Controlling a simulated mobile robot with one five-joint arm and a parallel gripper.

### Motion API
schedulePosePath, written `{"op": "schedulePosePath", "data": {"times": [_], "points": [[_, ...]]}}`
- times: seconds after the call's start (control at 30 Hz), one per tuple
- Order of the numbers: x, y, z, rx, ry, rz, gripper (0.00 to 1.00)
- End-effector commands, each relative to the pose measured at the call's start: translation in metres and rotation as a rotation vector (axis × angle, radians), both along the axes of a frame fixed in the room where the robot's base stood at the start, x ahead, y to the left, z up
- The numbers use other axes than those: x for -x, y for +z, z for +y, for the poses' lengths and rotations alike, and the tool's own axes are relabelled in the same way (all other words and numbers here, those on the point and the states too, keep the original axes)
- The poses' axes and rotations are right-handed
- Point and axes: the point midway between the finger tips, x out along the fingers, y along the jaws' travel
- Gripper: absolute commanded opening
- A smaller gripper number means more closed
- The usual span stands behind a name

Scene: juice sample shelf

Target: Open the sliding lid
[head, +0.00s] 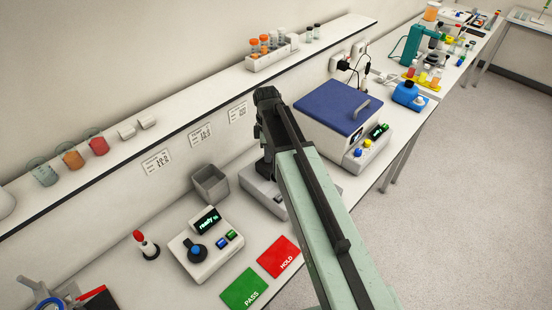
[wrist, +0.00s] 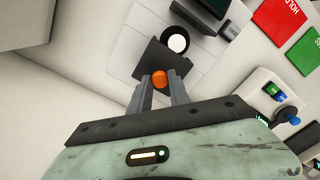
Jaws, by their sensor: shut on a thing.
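In the wrist view my gripper (wrist: 159,82) is shut on an orange knob (wrist: 159,77). The knob is at the near part of a dark flat plate (wrist: 150,60), which looks like the sliding lid. The plate lies on a pale grey device. A white disc in a black ring (wrist: 175,42) shows at the plate's far right edge. In the head view the grey device (head: 262,193) stands on the bench, partly hidden behind my arm. My fingertips and the knob are hidden there.
A grey bin (head: 210,184) stands left of the device. A box with a blue lid (head: 345,105) stands to its right. In front lie a red HOLD mat (head: 279,257) and a green PASS mat (head: 244,289), with a control unit (head: 206,246) beside them. A shelf (head: 190,110) runs behind.

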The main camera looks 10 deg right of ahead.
Motion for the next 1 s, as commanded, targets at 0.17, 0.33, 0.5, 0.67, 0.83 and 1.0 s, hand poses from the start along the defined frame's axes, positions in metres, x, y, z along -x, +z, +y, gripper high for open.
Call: {"op": "schedulePosePath", "data": {"times": [0.17, 0.33, 0.5, 0.67, 0.83, 1.0], "points": [[-0.030, 0.000, 0.018, 0.001, 0.000, -0.001, 0.00], [-0.029, 0.000, 0.019, 0.001, 0.000, -0.001, 0.00], [-0.029, 0.000, 0.019, 0.001, 0.000, -0.001, 0.36], [-0.029, 0.000, 0.019, 0.001, 0.000, -0.001, 0.45], [-0.029, 0.000, 0.019, 0.001, 0.000, -0.001, 0.45], [-0.029, 0.012, 0.019, 0.001, 0.000, -0.001, 0.45]]}}
